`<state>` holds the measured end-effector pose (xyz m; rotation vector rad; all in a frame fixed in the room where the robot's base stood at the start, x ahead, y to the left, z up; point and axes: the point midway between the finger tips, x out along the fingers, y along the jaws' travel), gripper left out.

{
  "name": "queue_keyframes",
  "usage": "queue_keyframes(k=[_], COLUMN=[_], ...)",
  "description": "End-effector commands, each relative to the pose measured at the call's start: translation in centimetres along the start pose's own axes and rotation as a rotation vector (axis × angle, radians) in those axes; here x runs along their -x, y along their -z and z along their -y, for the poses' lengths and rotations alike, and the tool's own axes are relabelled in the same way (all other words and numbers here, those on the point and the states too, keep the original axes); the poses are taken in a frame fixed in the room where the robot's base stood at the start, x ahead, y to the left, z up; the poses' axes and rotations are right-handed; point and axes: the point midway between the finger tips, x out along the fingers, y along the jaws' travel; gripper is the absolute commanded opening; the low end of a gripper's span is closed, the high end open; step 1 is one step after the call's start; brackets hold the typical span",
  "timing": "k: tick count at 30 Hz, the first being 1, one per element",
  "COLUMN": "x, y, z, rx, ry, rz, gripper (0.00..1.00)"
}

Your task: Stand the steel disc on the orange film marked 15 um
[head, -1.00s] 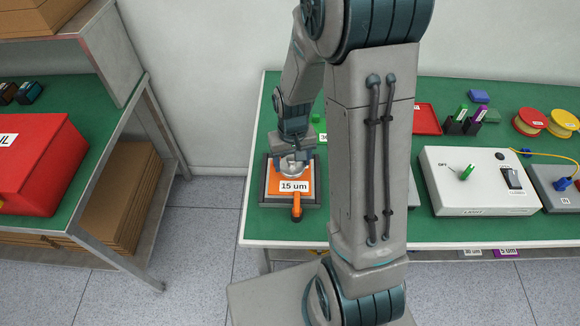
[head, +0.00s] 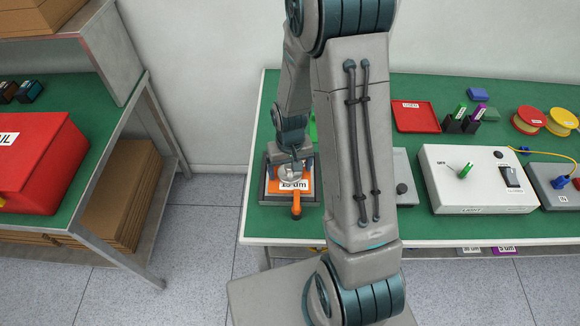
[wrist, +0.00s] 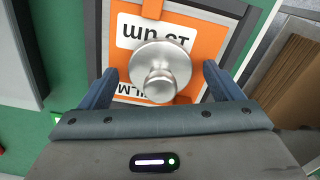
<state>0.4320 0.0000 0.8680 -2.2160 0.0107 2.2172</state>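The steel disc (head: 289,178), round with a knob on top, stands upright on the orange film (head: 306,187) marked 15 um. It covers part of the white label, and it also shows in the wrist view (wrist: 152,56) over the film (wrist: 205,42). My gripper (head: 291,165) is over the disc. In the wrist view its two fingers (wrist: 160,76) are spread on either side of the disc, with a gap on both sides. The disc's underside is hidden.
The film lies in a grey frame (head: 268,198) with an orange handle (head: 296,211) at the front. A white switch box (head: 450,195) and a red tray (head: 428,124) stand to the right. My arm hides the middle of the green table.

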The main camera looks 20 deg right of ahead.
Motion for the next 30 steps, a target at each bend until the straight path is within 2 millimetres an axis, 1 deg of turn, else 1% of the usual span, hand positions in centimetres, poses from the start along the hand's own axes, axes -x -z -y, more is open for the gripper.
queue_keyframes(k=[5, 8, 11, 18, 24, 30], x=[0.3, 1.1, 2.4, 6.9, 10.2, 11.9], y=[0.0, 0.1, 0.1, 0.2, 0.1, 0.0], z=[0.0, 0.0, 0.0, 0.0, 0.0, 0.0], rx=[0.0, 0.0, -0.001, -0.001, 0.0, 0.0], ry=[0.0, 0.0, 0.0, 0.0, 0.0, 0.0], rz=[-0.001, -0.004, -0.006, -0.007, -0.005, -0.002], gripper=[0.86, 0.86, 0.86, 0.86, 0.86, 0.86])
